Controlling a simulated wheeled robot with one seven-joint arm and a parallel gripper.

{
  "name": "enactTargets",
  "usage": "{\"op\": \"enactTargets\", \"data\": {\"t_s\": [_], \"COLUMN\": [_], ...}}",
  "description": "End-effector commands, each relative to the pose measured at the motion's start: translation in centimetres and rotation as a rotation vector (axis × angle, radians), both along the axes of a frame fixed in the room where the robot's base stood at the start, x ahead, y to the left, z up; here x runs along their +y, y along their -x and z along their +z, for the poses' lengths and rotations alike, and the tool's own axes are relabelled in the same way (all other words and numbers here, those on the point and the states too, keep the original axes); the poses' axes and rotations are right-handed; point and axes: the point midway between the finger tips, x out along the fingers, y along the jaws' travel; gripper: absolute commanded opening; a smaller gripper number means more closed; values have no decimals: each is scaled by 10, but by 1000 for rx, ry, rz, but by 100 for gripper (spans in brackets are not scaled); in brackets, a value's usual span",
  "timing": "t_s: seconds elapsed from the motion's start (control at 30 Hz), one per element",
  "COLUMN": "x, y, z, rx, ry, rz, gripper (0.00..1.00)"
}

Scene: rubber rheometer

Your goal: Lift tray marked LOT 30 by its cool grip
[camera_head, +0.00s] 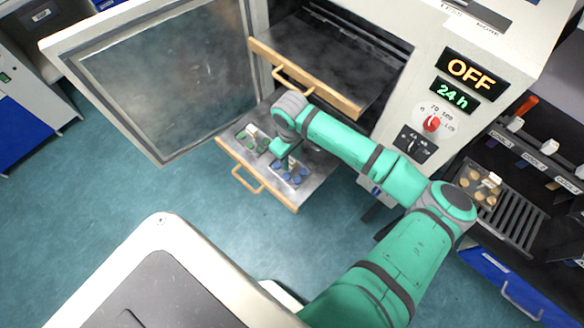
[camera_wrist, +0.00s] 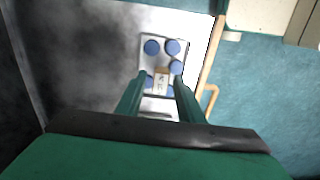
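A small metal tray with several blue discs (camera_head: 297,180) lies on the pulled-out lower shelf of the oven. In the wrist view the same tray (camera_wrist: 149,60) lies ahead of my gripper, with a small tag (camera_wrist: 161,83) whose writing is too small to read. My gripper (camera_wrist: 160,79) is open, one finger to each side of the tag end; I cannot tell whether they touch it. In the head view my gripper (camera_head: 284,163) is over the tray and partly hides it. A second tray with green discs (camera_head: 245,142) lies to its left. No LOT 30 mark is legible.
The lower shelf (camera_head: 318,172) has a wooden handle (camera_head: 246,182). An upper shelf edge (camera_head: 325,88) sticks out above it. The oven door (camera_head: 165,75) stands open at left. The display (camera_head: 471,73) reads OFF. A tray of tan discs (camera_head: 481,187) sits on a rack at right.

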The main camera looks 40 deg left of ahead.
Motion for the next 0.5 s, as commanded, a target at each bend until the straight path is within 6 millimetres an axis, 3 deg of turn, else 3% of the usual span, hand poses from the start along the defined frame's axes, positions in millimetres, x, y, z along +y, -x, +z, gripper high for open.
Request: {"op": "enactTargets", "data": {"t_s": [0.23,0.27,0.4,0.5], "x": [1,1,2,2], "y": [1,1,1,1], "z": [-1,-1,-1,0], "rx": [0,0,0,0], "ry": [0,0,0,0], "rz": [2,2,3,3], "gripper": [34,32,0,0]}}
